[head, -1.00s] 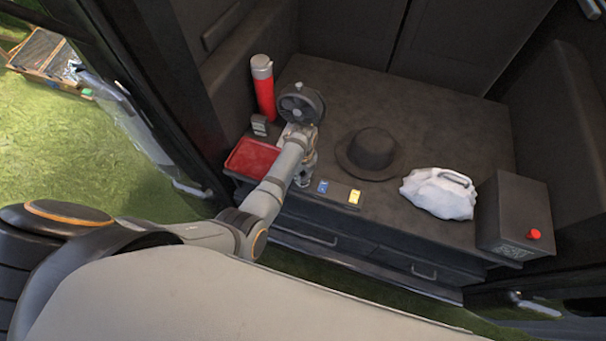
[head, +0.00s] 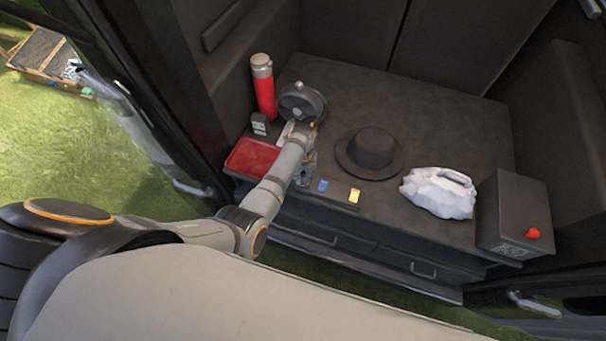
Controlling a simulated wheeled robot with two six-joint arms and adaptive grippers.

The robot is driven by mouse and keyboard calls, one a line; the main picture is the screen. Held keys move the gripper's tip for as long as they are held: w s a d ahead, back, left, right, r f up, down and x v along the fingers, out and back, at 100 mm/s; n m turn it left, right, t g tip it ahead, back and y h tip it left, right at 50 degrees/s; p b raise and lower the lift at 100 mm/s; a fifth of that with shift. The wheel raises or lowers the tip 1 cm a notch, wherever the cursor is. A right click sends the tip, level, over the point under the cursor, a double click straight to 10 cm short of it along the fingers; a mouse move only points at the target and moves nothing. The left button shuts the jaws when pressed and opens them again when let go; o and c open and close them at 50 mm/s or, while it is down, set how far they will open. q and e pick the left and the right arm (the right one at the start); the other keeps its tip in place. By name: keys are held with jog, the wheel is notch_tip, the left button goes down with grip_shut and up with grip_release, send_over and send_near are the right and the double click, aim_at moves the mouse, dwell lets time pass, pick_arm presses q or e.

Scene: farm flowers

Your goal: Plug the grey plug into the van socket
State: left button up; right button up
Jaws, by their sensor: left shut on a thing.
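My left arm reaches into the van over the dark counter (head: 345,100). My left gripper (head: 304,174) is at its end, close above the counter's front left part. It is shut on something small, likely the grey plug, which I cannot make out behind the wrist. A small grey box with dark marks (head: 259,124), possibly the van socket, stands at the left by the wall. It is apart from the gripper. A dark round reel (head: 301,102) stands just behind my wrist. My right gripper is not in view.
A red flask (head: 263,90) stands at the back left. A red tray (head: 250,157) lies left of my forearm. Blue and yellow tags (head: 354,196), a black hat (head: 371,151), a white bag (head: 438,193) and a dark box with a red knob (head: 515,212) are to the right.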

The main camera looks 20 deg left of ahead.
pick_arm(q)
jog(key=shift+f, duration=0.2)
jog(key=o, duration=1.1)
jog(key=shift+o, duration=0.2)
notch_tip(320, 180, up, 12)
